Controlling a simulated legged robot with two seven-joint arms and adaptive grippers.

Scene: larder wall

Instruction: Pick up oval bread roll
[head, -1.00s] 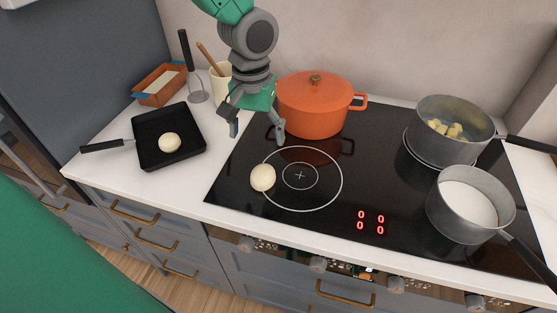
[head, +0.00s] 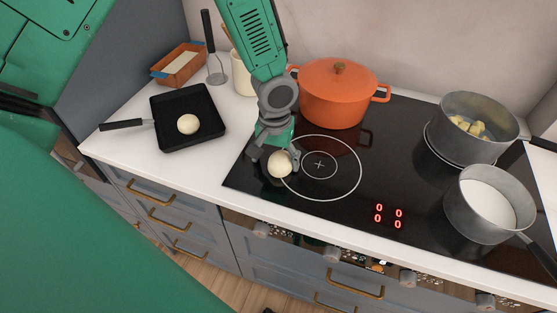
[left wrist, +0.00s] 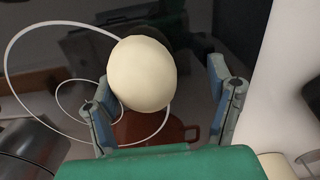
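A pale, slightly oval bread roll (head: 279,165) lies on the black cooktop at the left of the ringed burner. My left gripper (head: 275,160) is low over it, fingers pointing down on either side of it. In the left wrist view the roll (left wrist: 142,74) sits between the spread fingers (left wrist: 165,95), close to the left finger with a clear gap to the right one. The gripper is open; contact with the left finger cannot be told. A second pale roll (head: 188,124) lies in the black square pan (head: 205,104). My right gripper is not in view.
An orange lidded pot (head: 333,95) stands just behind my left gripper. Two grey saucepans (head: 461,150) (head: 466,220) stand on the cooktop at right. A loaf tin (head: 172,73), a masher (head: 214,60) and a cream crock (head: 242,78) stand at the back left.

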